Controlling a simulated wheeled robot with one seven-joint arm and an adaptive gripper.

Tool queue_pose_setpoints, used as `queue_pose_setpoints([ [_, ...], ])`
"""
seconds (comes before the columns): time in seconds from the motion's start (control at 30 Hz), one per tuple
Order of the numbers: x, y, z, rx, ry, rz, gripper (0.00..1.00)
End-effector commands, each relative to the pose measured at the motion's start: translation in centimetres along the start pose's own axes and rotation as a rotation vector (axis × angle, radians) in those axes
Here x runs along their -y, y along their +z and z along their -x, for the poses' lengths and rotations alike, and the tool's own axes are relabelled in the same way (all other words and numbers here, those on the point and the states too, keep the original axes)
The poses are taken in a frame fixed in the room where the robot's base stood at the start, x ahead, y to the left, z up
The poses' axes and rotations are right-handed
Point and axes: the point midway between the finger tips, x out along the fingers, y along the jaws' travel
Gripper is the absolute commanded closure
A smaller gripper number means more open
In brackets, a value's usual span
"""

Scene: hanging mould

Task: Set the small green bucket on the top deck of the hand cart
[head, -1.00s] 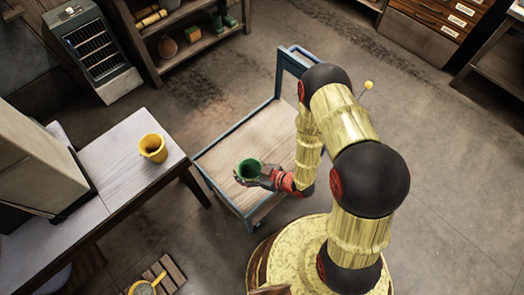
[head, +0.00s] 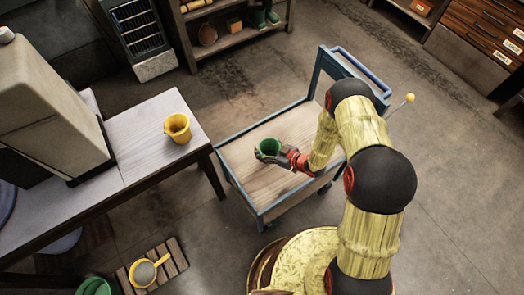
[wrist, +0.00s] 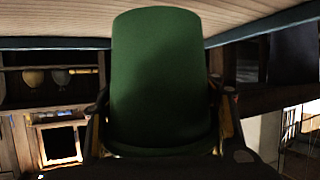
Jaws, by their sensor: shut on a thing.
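The small green bucket (head: 267,147) is upright in the head view, over the wooden top deck (head: 262,187) of the blue-framed hand cart. My gripper (head: 279,155) reaches in from the right and is shut on the bucket's side. In the wrist view the bucket (wrist: 160,80) fills the middle between the fingers, with the deck (wrist: 245,14) along the top of the picture. I cannot tell whether the bucket's base touches the deck; the gripper and rim hide it.
A yellow bucket (head: 177,128) stands on the table (head: 135,122) at left. The deck around the bucket looks bare.

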Motion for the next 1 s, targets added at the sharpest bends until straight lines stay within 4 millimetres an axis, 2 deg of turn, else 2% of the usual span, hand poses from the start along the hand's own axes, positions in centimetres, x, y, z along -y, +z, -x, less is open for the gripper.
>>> queue_pose_setpoints([
  [0.1, -0.7, 0.8, -0.8, -0.001, 0.001, 0.001, 0.71],
  [0.3, -0.6, 3.5, -1.8, 0.000, 0.000, 0.000, 0.71],
  [0.7, -0.6, 3.7, -2.0, 0.000, 0.001, 0.000, 0.71],
  [0.73, -0.6, 3.7, -1.9, 0.000, 0.001, 0.000, 0.43],
  [1.0, -0.6, 3.6, -1.9, 0.000, 0.001, 0.000, 0.28],
])
